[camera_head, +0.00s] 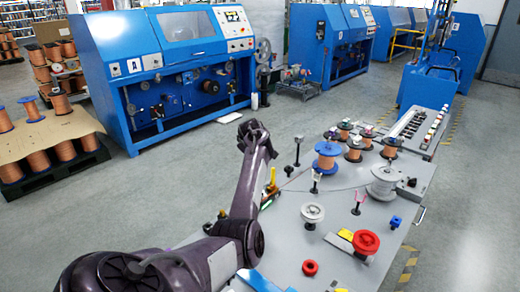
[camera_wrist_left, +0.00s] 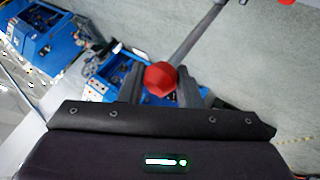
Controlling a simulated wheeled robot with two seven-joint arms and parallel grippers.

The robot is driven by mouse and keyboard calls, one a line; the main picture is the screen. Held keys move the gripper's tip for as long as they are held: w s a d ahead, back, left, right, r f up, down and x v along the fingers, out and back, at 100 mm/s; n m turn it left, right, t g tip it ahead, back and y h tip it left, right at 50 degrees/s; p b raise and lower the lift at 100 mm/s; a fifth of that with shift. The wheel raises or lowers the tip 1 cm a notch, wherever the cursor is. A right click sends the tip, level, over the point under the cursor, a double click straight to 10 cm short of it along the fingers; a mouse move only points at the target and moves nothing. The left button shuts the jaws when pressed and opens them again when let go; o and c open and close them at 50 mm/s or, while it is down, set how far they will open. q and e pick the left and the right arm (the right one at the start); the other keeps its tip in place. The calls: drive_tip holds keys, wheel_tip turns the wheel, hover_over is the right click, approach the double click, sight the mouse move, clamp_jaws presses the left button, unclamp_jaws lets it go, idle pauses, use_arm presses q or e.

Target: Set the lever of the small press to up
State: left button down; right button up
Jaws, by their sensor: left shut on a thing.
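In the left wrist view my left gripper (camera_wrist_left: 160,92) is shut on a red faceted knob (camera_wrist_left: 161,78), which sits between its two dark fingers. A grey rod (camera_wrist_left: 198,36), which looks like the lever's shaft, runs from behind the knob to the upper right edge. The body of the small press is not clearly seen in either view, so I cannot tell the lever's position. In the head view my left arm reaches in from the lower left, and its fingers are hidden. My right gripper is in neither view.
The grey workbench (camera_head: 290,238) holds a blue-flanged copper spool (camera_head: 327,160), a grey spool (camera_head: 384,182), a pale pulley (camera_head: 313,213) and a red wheel (camera_head: 366,243). Forked posts stand among them. Large blue machines (camera_head: 170,60) stand behind, across open floor.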

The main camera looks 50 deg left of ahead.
use_arm(q)
drive_tip(key=shift+s+a+f, duration=0.1)
drive_tip(key=shift+s+a, duration=0.05)
drive_tip(key=shift+a, duration=0.45)
drive_tip(key=c, duration=1.3)
unclamp_jaws()
drive_tip(key=shift+c, duration=0.2)
drive_tip(key=shift+o, duration=1.3)
drive_tip(key=shift+a, duration=0.2)
drive_tip(key=shift+d, duration=0.2)
drive_tip(key=shift+s+d+r, duration=0.1)
drive_tip(key=shift+r, duration=0.15)
drive_tip(key=v, duration=0.7)
drive_tip(key=shift+b, duration=0.45)
